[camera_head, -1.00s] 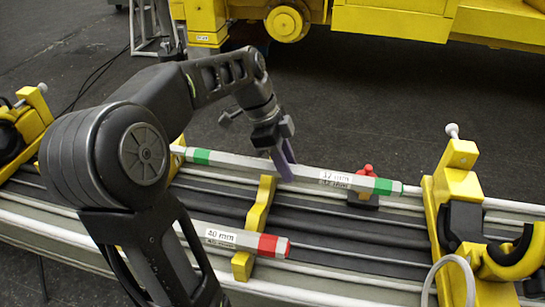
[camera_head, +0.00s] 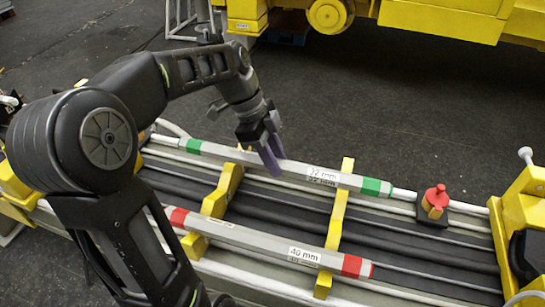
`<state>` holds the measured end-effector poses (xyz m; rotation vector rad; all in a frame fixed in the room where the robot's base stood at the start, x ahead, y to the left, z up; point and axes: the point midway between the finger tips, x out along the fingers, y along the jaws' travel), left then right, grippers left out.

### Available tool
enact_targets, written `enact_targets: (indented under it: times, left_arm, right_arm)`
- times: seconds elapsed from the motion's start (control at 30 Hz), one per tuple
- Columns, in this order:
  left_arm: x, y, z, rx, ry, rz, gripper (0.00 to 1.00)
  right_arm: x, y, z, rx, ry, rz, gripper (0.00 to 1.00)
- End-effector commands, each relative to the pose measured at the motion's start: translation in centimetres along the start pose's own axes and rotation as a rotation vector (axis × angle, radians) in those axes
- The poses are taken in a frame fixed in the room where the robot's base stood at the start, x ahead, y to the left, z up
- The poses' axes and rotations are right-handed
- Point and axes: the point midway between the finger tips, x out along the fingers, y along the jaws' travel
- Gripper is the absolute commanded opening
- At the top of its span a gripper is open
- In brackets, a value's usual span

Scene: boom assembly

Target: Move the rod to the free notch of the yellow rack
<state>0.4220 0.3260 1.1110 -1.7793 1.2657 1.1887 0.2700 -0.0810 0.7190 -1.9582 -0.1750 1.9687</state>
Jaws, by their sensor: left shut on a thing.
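A long grey rod with green bands and a "32 mm" label (camera_head: 300,171) lies across the upper part of the view. My left gripper (camera_head: 270,158), with purple fingertips, is shut on it near its middle. The yellow rack shows as two notched bars, a left bar (camera_head: 222,190) and a right bar (camera_head: 336,225). The rod passes by the far ends of both bars; I cannot tell whether it rests in a notch. A second rod, with red bands and a "40 mm" label (camera_head: 270,242), lies across the near part of both bars. My right gripper is out of view.
A red knob (camera_head: 435,200) on a dark block stands beyond the green-banded rod's right end. A yellow bracket (camera_head: 524,212) stands at the right edge. Dark rails run beneath the rods. Yellow machinery (camera_head: 440,18) is at the back, with open dark floor before it.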

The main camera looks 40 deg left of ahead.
Motion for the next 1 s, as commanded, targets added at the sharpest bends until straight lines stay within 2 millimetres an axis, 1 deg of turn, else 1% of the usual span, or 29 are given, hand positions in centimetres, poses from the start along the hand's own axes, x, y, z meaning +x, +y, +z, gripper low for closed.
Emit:
enact_targets:
  times: [0.17,0.37,1.0]
  left_arm:
    - [-0.1,-0.1,0.0,0.000,0.001,-0.003,0.00]
    - [0.4,-0.1,0.2,0.000,0.001,-0.003,0.00]
    - [4.1,0.0,1.7,-0.002,0.001,-0.002,0.00]
  right_arm:
    - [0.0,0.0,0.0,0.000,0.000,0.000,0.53]
    - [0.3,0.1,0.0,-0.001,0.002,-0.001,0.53]
    - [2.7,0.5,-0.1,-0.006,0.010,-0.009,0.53]
